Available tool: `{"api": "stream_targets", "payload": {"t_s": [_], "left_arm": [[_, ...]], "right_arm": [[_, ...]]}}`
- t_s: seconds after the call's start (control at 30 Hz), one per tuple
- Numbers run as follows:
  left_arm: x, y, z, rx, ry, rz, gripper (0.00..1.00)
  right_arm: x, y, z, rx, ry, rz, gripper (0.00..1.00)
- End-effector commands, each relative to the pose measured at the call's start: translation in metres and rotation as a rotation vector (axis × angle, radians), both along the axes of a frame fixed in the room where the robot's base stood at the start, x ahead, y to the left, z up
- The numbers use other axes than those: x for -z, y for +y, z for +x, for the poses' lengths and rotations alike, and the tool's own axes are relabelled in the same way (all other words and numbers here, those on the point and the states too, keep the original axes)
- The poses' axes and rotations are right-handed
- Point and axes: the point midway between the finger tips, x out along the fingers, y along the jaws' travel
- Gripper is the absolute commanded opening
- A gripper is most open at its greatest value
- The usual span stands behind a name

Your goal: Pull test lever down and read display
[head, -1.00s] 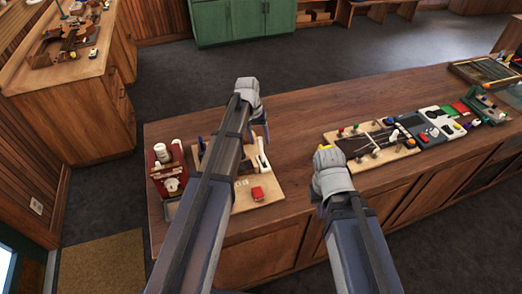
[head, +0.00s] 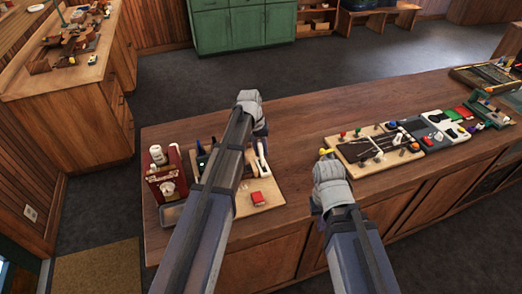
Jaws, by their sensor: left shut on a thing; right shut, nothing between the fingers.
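My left gripper (head: 261,128) is at the back edge of a light wooden board, by a white upright handle-like piece (head: 262,148). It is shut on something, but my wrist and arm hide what. My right gripper (head: 325,165) is shut and empty, at the left end of a wooden panel with knobs and small levers. A yellow piece (head: 325,152) shows at its tip; I cannot tell what it belongs to. I cannot tell which piece is the test lever, and no readable display shows.
A red device (head: 153,184) with white parts stands at the counter's left end. The light board (head: 272,187) carries a red block (head: 261,198). The knobbed panel (head: 343,150) and small devices (head: 437,137) line the right. The counter (head: 290,125) is clear between boards.

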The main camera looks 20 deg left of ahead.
Motion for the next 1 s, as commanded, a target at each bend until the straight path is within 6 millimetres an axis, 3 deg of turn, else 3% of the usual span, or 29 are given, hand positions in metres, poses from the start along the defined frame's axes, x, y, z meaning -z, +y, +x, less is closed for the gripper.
{"api": "stream_targets", "payload": {"t_s": [0.2,1.0], "left_arm": [[0.0000,0.0002,-0.0001,0.000,0.000,0.000,0.00],[0.0000,0.0003,-0.0001,0.000,0.000,0.001,0.00]], "right_arm": [[0.0000,0.0000,0.0000,0.000,0.000,0.000,0.00],[0.0000,0.0000,0.0000,0.000,0.000,0.000,0.00]]}}
